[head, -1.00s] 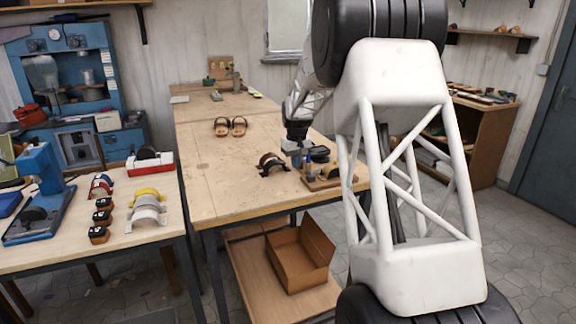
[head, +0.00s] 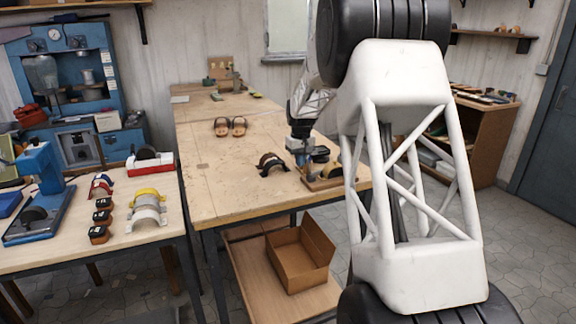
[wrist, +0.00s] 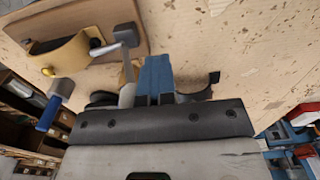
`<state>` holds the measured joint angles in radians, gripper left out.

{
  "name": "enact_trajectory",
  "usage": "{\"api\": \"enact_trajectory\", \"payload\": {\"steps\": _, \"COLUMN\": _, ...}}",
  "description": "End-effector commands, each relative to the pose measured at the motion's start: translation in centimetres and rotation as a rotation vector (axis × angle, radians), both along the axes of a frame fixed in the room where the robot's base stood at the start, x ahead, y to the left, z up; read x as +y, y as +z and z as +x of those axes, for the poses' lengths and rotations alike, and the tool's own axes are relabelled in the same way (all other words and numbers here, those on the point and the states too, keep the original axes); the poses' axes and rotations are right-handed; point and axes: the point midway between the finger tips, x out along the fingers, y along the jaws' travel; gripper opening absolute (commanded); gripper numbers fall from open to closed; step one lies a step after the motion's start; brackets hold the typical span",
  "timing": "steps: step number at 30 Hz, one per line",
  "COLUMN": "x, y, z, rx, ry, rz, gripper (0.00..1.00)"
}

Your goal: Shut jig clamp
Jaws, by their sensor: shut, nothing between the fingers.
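The jig has a wooden base (head: 325,183) at the near right corner of the long table, partly hidden by my arm. In the wrist view its board (wrist: 95,15) is at upper left, with a tan curved band (wrist: 58,55) on it. Grey metal clamp parts (wrist: 126,34) stand by the band, close to my fingers. A blue-ended grey handle (wrist: 47,113) shows lower left. My gripper (head: 302,161) is over the jig's left part, fingers pointing down. Its blue fingers (wrist: 155,75) are together and empty. Whether they touch the clamp, I cannot tell.
A dark arched strap piece (head: 270,164) lies just left of the jig. A pair of brown sandals (head: 230,127) lies farther back. Between them the tabletop (head: 225,170) is clear. A side table at left holds several straps and a blue press (head: 40,190).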

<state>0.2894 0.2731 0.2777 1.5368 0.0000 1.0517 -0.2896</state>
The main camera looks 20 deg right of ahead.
Motion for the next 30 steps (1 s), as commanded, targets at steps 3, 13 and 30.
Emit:
{"api": "enact_trajectory", "payload": {"steps": 3, "x": -0.5, "y": -0.7, "z": -0.2, "rx": 0.01, "ry": -0.001, "rz": 0.003, "gripper": 0.0}}
{"api": "enact_trajectory", "payload": {"steps": 13, "x": -0.6, "y": -0.2, "z": -0.2, "rx": 0.01, "ry": -0.001, "rz": 0.003, "gripper": 0.0}}
{"api": "enact_trajectory", "payload": {"steps": 30, "x": 0.0, "y": 4.2, "z": 0.0, "rx": 0.003, "ry": 0.0, "rz": 0.001, "gripper": 0.0}}
